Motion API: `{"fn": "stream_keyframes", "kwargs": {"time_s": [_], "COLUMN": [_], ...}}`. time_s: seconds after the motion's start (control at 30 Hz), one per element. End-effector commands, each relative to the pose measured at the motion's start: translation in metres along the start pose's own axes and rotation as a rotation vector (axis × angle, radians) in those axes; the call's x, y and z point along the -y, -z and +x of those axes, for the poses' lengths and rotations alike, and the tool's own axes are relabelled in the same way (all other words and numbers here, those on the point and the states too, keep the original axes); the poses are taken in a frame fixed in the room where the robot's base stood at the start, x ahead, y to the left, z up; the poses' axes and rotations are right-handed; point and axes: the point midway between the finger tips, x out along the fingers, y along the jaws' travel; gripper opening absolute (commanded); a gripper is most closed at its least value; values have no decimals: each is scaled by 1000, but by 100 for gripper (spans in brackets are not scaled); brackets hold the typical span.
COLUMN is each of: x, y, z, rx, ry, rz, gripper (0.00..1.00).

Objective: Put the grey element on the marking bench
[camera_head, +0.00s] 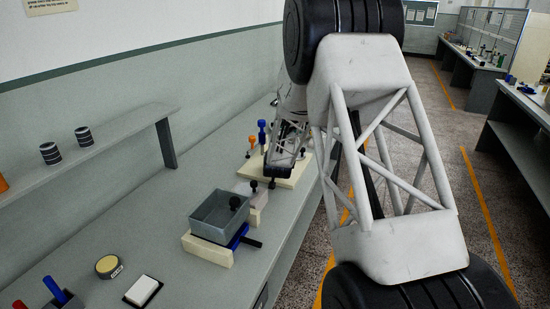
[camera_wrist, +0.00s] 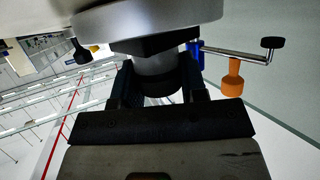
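My gripper (camera_head: 288,152) is low over the far part of the long grey bench, at a cream board (camera_head: 300,176); the arm partly hides this spot. In the wrist view the two dark fingers of my gripper (camera_wrist: 160,82) stand on either side of a dark grey cylindrical part, the grey element (camera_wrist: 157,66), and seem to touch it. A broad light grey disc (camera_wrist: 150,14) is above it in that picture. I cannot tell whether the disc belongs to the element. No label shows which surface is the marking bench.
A blue spindle (camera_head: 262,134) and an orange spindle (camera_head: 252,142) stand close beside my gripper. A grey open box (camera_head: 218,216) sits nearer. A yellow-topped disc (camera_head: 108,266) and white block (camera_head: 142,290) lie nearer still. Another bench (camera_head: 517,132) stands across the aisle.

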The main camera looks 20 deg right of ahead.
Motion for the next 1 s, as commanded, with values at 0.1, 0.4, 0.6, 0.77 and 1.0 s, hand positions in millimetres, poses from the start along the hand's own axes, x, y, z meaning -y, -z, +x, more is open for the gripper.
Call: {"fn": "stream_keyframes", "kwargs": {"time_s": [0.1,0.4,0.6,0.77,1.0], "x": [0,0,0,0,0], "y": [0,0,0,0,0], "z": [0,0,0,-8,-28], "rx": [0,0,0,1,0], "ry": [0,0,0,0,0], "rz": [0,0,0,0,0], "gripper": [57,65,65,65,65]}}
